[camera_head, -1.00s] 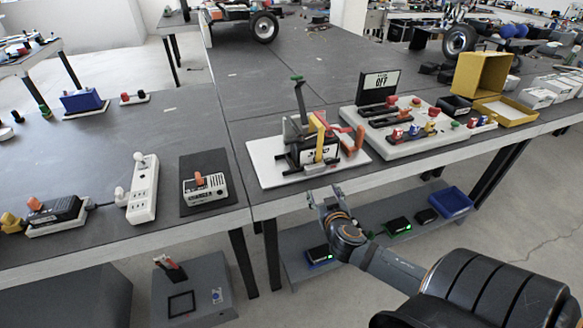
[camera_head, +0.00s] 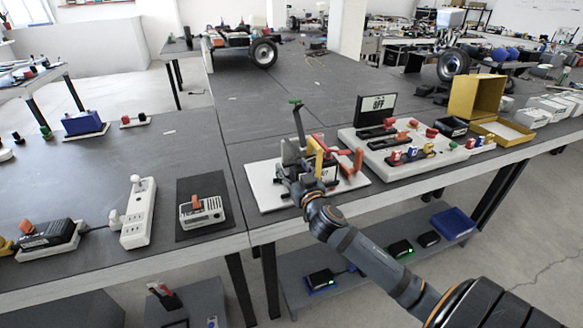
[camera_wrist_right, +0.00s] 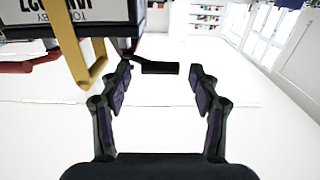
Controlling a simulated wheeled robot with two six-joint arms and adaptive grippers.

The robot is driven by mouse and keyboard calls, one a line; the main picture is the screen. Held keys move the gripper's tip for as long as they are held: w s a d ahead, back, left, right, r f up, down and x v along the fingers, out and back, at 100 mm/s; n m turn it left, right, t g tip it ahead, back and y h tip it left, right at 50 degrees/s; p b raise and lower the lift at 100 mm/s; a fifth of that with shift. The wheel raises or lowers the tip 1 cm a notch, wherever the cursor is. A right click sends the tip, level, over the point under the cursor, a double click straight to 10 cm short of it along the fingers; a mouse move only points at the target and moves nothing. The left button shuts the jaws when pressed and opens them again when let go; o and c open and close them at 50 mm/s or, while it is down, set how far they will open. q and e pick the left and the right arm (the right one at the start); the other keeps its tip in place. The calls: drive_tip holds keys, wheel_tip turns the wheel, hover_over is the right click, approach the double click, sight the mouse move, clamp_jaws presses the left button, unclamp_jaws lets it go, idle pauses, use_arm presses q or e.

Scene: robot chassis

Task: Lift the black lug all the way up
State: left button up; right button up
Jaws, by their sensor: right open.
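The black lug (camera_wrist_right: 160,67) shows in the right wrist view as a short dark bar sticking out sideways from the device. It lies between the two fingertips in that picture, a little beyond them, with space to each finger. My right gripper (camera_wrist_right: 159,83) is open and empty. In the head view my right gripper (camera_head: 300,186) is at the front left of the device (camera_head: 315,165) on the white board (camera_head: 262,190). There I cannot make out the lug behind the gripper. My left gripper is not in view.
The device has a green-topped lever (camera_head: 299,125), a yellow strap (camera_head: 317,157) and orange and red handles close to the gripper. A white panel (camera_head: 430,158) with switches stands to the right. A small radio-like box (camera_head: 201,211) is to the left.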

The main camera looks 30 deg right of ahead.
drive_tip(key=shift+w+d, duration=0.1)
drive_tip(key=shift+w, duration=0.4)
clamp_jaws()
